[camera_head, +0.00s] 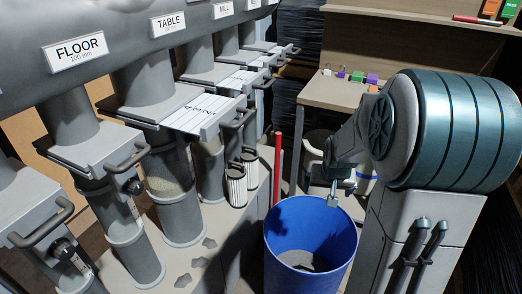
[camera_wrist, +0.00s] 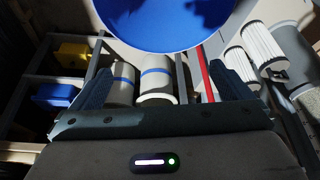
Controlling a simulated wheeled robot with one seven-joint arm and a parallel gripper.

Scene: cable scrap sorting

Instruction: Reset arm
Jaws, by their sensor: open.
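My gripper (camera_head: 332,200) hangs from my folded arm at the right of the head view, over the back rim of a blue bin (camera_head: 350,222). In the wrist view my gripper (camera_wrist: 158,85) is open, with its two dark fingers wide apart and nothing between them. The blue bin (camera_wrist: 160,25) also shows at the top of the wrist view. Beyond the fingers stand white cylinders with blue bands (camera_wrist: 157,80). In the head view, the bin holds some grey material at its bottom.
A row of grey pipes with handled slide gates (camera_head: 100,150) fills the left. White pleated filters (camera_head: 236,185) and a red post (camera_head: 277,170) stand near the bin. A wooden desk (camera_head: 325,92) with small coloured items is behind. Yellow (camera_wrist: 72,55) and blue (camera_wrist: 55,95) boxes sit on shelves.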

